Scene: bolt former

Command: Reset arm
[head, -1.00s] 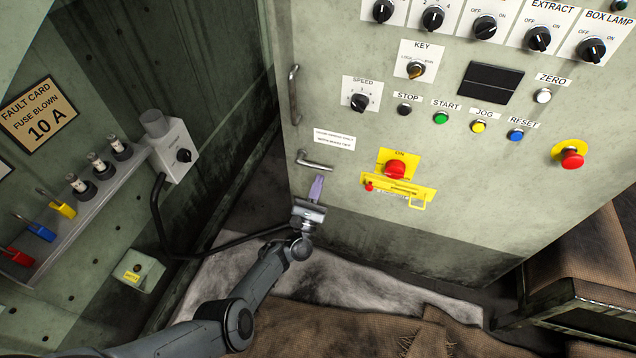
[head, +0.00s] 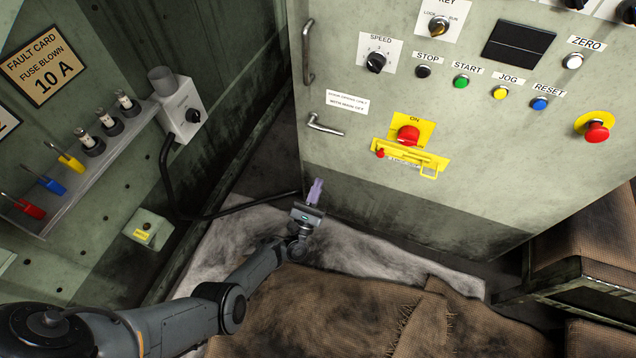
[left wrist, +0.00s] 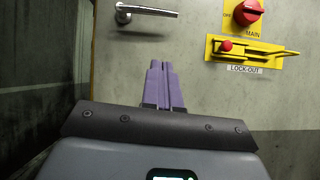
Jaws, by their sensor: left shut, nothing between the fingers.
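My left gripper (head: 315,191) has purple fingers that are shut and empty. It points at the lower left part of the grey-green cabinet door, below the door handle (head: 325,124) and apart from it. In the left wrist view the shut fingers (left wrist: 163,85) stand in front of the door, with the handle (left wrist: 147,11) above them. The red main switch (head: 408,133) on its yellow plate, with the yellow lockout bar (head: 411,158), is up and right of the gripper. My right gripper is in neither view.
Left is a shelf (head: 97,158) with fuses and red, blue and yellow padlocks. A switch box (head: 179,108) has a black cable hanging down. A red emergency stop (head: 596,131) and several buttons are on the cabinet. Brown sacking (head: 330,315) covers the floor in front.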

